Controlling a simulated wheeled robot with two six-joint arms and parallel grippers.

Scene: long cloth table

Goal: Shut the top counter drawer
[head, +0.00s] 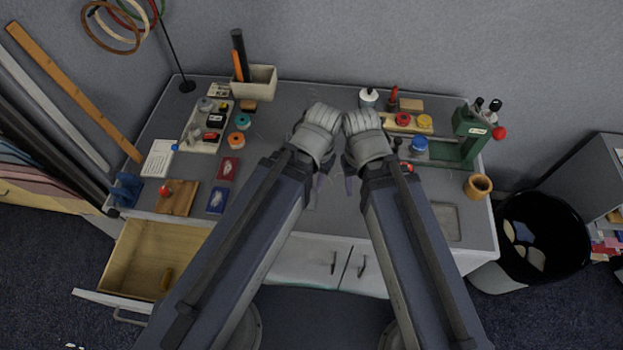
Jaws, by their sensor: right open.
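The top counter drawer (143,250) is pulled open at the left end of the counter (275,135).
A wooden block (178,198), a blue stand (126,189) and small boxes crowd the counter above the drawer. A green press (471,138) stands at the right, with a black bin (541,240) beyond. Closed cupboard doors (310,263) lie below the middle front edge.

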